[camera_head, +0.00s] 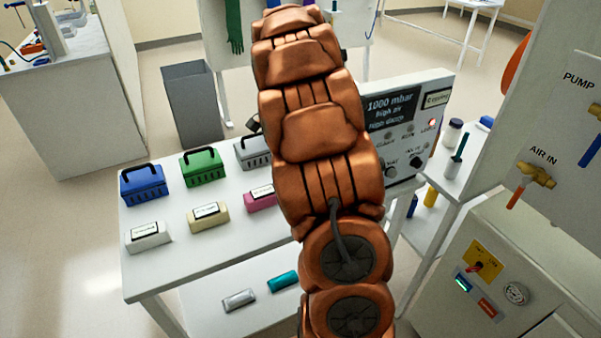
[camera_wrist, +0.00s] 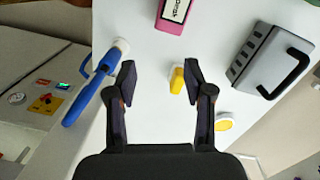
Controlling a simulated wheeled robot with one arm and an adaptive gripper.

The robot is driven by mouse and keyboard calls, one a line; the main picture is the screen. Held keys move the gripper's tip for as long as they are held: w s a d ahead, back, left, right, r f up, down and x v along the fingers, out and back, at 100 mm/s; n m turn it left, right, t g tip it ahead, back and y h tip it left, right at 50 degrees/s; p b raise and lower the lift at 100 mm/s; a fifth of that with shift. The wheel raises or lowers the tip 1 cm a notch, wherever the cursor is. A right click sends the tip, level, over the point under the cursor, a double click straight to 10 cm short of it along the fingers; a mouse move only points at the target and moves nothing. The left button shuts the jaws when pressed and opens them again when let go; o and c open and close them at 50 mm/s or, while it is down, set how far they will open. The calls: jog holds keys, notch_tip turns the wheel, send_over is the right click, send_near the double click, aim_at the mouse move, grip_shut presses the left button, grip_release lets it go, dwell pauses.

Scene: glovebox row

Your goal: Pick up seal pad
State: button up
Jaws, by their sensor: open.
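In the wrist view my gripper (camera_wrist: 161,72) is open, its two dark fingers apart over a white surface. A small yellow piece (camera_wrist: 177,80) shows between the fingers, nearer the right one; nothing is gripped. A round yellow disc with a pale rim (camera_wrist: 223,122) lies right of the right finger. I cannot tell which thing is the seal pad, as no label naming it is readable. A pink labelled block (camera_wrist: 174,14) lies beyond the fingertips and also shows in the head view (camera_head: 262,197). In the head view my arm hides my gripper.
A grey handled case (camera_wrist: 268,62) stands at right in the wrist view, and a blue-handled item (camera_wrist: 88,92) at left. In the head view, blue (camera_head: 144,184) and green (camera_head: 203,167) cases stand behind white (camera_head: 148,237) and beige (camera_head: 208,216) blocks. A panel (camera_head: 410,120) stands at the right.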

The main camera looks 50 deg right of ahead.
jog(key=d+f+m, duration=0.1)
jog(key=d, duration=0.1)
jog(key=w+d+f+m, duration=0.1)
jog(key=d, duration=0.2)
jog(key=d+f+m, duration=0.1)
jog(key=d, duration=0.2)
jog(key=shift+w+d+f+t, duration=0.2)
jog(key=shift+w+d+t, duration=0.1)
jog(key=shift+w, duration=0.1)
jog(key=shift+w+d+f+m, duration=0.1)
jog(key=shift+d+f+m, duration=0.25)
jog(key=shift+d, duration=0.1)
jog(key=shift+w+a+f+p, duration=0.1)
jog(key=shift+f+p, duration=0.4)
jog(key=shift+f, duration=0.75)
jog(key=shift+w+a+f+p, duration=0.15)
jog(key=shift+f+p, duration=0.3)
jog(key=shift+f, duration=0.85)
jog(key=shift+w+a+f+p, duration=0.1)
jog(key=shift+f+p, duration=0.4)
jog(key=shift+f, duration=0.75)
grip_shut()
